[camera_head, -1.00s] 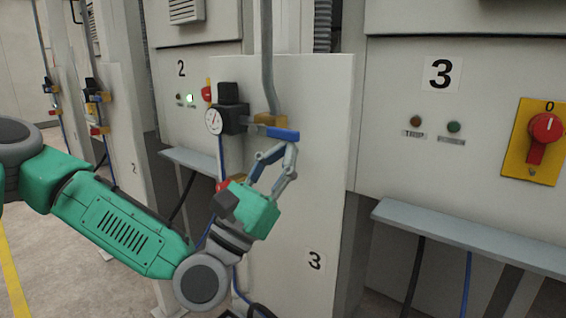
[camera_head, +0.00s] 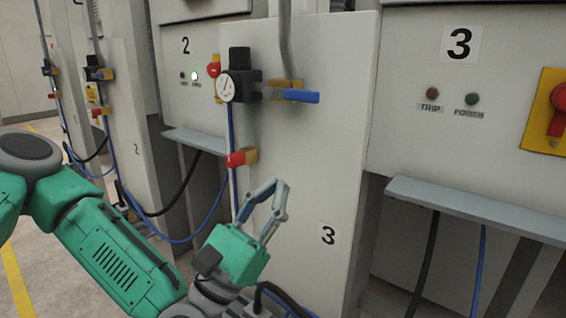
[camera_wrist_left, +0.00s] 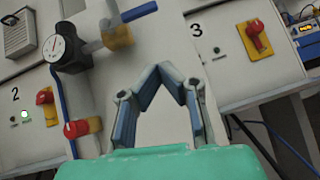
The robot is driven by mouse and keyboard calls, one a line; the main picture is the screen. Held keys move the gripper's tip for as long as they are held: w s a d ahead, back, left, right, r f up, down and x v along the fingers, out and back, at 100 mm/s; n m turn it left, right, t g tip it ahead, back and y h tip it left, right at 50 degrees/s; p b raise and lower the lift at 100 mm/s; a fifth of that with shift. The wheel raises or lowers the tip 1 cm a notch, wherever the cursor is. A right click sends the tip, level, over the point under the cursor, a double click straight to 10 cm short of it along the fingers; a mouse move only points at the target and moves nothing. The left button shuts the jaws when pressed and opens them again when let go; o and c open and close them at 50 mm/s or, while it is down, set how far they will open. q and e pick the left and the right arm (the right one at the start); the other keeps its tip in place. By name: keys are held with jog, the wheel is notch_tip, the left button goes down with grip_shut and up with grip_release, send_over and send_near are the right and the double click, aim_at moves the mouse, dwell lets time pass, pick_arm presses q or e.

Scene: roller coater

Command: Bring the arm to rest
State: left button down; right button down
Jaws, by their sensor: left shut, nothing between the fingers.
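My left arm (camera_head: 120,262) is green and comes in from the lower left in the head view. My left gripper (camera_head: 272,188) is shut and empty, pointing up in front of the pale panel (camera_head: 340,140) marked 3. It is below the blue valve handle (camera_head: 287,95) and just right of and below the red knob (camera_head: 238,158), apart from both. In the left wrist view, the gripper's fingers (camera_wrist_left: 162,72) meet at the tips, with the blue handle (camera_wrist_left: 138,12) above them. My right gripper is out of view.
A pressure gauge (camera_head: 228,87) sits beside the valve. Cabinet 3, with a red switch (camera_head: 557,110) and a grey ledge (camera_head: 470,208), is at right. Blue and black cables hang below. Open floor (camera_head: 50,250) shows at the left behind my arm.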

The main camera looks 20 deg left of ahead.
pick_arm(q)
jog(key=s+d+f+m+g+y, duration=0.1)
jog(key=s+d+f+m+g, duration=0.3)
jog(key=f, duration=0.6)
jog(key=s+d+f+m+g+y, duration=0.1)
jog(key=f+m+g, duration=0.55)
jog(key=f, duration=0.35)
jog(key=s+d+f+m+g+y, duration=0.1)
jog(key=s+d+f+m+g, duration=0.2)
jog(key=f+m, duration=0.5)
jog(key=s+a+f+m+g+y, duration=0.35)
jog(key=s+a+f+g, duration=0.2)
jog(key=f, duration=0.65)
jog(key=s+a+f+m+g+y, duration=0.2)
jog(key=s+a+m+y, duration=0.1)
jog(key=a, duration=0.5)
jog(key=s+a+f+m+g+y, duration=0.1)
jog(key=s+a+f+m+y, duration=0.2)
jog(key=s+a, duration=0.3)
jog(key=shift+a+g+y, duration=0.35)
jog(key=shift+a+g, duration=0.05)
jog(key=shift+a, duration=0.5)
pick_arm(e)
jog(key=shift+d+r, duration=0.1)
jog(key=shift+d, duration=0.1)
pick_arm(q)
jog(key=shift+d, duration=0.1)
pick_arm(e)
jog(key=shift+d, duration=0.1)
